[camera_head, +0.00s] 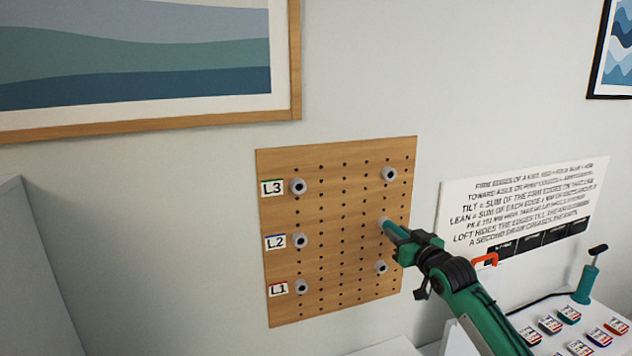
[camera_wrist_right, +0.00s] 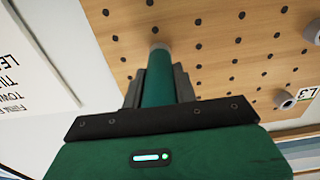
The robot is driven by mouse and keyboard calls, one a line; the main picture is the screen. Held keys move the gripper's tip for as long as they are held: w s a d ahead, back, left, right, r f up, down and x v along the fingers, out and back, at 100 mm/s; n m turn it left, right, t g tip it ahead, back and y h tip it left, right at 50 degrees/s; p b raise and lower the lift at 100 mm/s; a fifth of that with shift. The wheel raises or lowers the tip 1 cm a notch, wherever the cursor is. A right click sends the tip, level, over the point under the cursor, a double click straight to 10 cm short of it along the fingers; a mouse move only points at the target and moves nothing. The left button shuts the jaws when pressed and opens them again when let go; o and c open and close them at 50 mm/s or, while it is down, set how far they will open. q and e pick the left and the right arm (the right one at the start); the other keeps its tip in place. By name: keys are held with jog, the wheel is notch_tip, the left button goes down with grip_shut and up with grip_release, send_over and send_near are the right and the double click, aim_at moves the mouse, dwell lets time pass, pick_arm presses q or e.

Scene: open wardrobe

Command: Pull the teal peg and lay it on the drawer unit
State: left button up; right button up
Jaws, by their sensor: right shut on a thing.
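The teal peg (camera_head: 389,226) sits at the right side of the wooden pegboard (camera_head: 330,220), in the middle row across from the L2 label. In the right wrist view the teal peg (camera_wrist_right: 158,80) runs from between my fingers to a grey collar at the board face. My right gripper (camera_head: 405,238) is shut on the peg, its fingers on either side of it; it also shows in the right wrist view (camera_wrist_right: 158,90). Whether the peg's end is still inside the collar cannot be told. The drawer unit cannot be made out with certainty. My left gripper is not in view.
Several grey collars, such as the one by L3 (camera_head: 298,187), stick out from the board. A printed sign (camera_head: 520,210) hangs to the right. A white surface at lower right holds several small cards (camera_head: 569,314) and a teal pump-like tool (camera_head: 586,284).

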jog(key=shift+r+p, duration=0.3)
jog(key=shift+p, duration=0.35)
dwell(1.3)
jog(key=shift+s+f, duration=0.1)
jog(key=shift+f, duration=0.2)
jog(key=shift+s+f, duration=0.15)
jog(key=shift+f, duration=0.1)
jog(key=shift+s+d+p, duration=0.2)
jog(key=shift+s+p, duration=0.1)
jog(key=shift+s, duration=0.1)
dwell(0.4)
jog(key=shift+s+d+r+p, duration=0.15)
jog(key=shift+s+d+p, duration=0.05)
jog(key=shift+s+p, duration=0.2)
jog(key=shift+s+d+r+p, duration=0.15)
jog(key=shift+s+p, duration=0.1)
jog(key=shift+s, duration=0.25)
dwell(0.6)
jog(key=shift+s+d, duration=0.15)
jog(key=shift+s, duration=0.2)
dwell(0.3)
jog(key=shift+p+v, duration=0.9)
jog(key=shift+v, duration=0.95)
jog(key=shift+f, duration=0.15)
